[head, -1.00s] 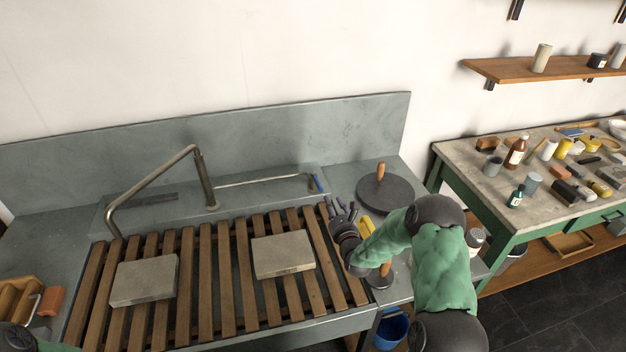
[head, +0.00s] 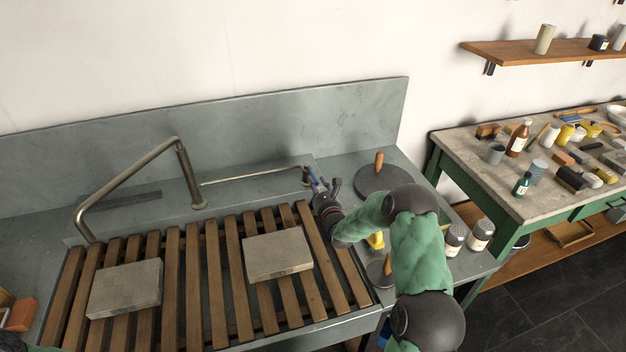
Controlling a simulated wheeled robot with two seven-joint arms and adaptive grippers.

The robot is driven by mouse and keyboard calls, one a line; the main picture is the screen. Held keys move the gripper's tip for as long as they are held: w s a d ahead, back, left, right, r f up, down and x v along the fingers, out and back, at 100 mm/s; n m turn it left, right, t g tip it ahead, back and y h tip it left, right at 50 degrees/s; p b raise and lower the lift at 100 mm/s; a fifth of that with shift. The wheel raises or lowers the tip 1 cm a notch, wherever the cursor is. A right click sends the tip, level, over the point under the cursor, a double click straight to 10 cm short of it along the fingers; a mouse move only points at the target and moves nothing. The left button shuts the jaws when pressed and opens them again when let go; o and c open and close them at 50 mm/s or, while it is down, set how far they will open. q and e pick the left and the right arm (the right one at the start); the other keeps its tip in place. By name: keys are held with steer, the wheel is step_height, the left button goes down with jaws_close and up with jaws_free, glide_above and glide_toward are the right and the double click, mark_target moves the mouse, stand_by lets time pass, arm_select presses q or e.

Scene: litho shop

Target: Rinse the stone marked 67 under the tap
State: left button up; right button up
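Two grey stone slabs lie flat on the wooden slats of the sink: a left stone (head: 125,288) and a right stone (head: 278,254). I cannot read a number on either. No water shows. My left gripper is out of view.
A dark round disc with a wooden handle (head: 380,181) stands on the right ledge, beside my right forearm. Two shaker jars (head: 468,236) stand nearer the front. A crowded workbench (head: 455,153) is at the right. An orange block (head: 20,314) is at the far left.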

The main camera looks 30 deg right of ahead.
mark_target(313, 176)
steer(key=shift+b+x, duration=0.3)
steer(key=shift+x, duration=1.75)
jaws_close()
